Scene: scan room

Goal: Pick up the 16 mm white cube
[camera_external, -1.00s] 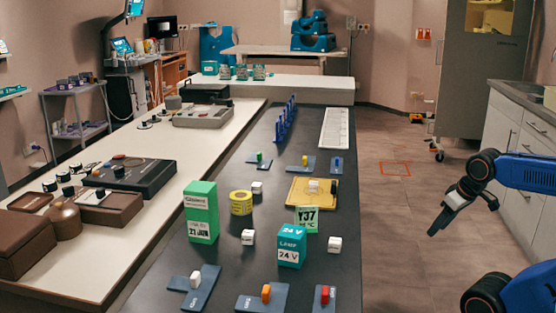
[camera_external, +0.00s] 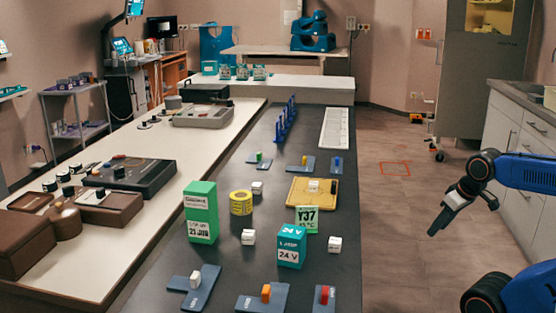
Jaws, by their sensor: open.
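Several small white cubes are on the dark table. One white cube (camera_external: 335,243) stands near the right edge, right of a teal box. Another white cube (camera_external: 248,237) is left of that box, and a smaller-looking white cube (camera_external: 257,187) is farther back by a yellow roll. A further white cube (camera_external: 314,186) sits on a tan tray. I cannot tell which one is 16 mm; some faces carry markings too small to read. My gripper (camera_external: 436,231) is open and empty, hanging over the floor to the right of the table, apart from all the cubes.
A green box (camera_external: 201,212), the teal box (camera_external: 291,247), a small green card block (camera_external: 307,219) and the yellow roll (camera_external: 241,203) stand among the cubes. The tan tray (camera_external: 297,197) is behind. Grey plates with coloured pegs lie in front, including one with a red peg (camera_external: 325,295).

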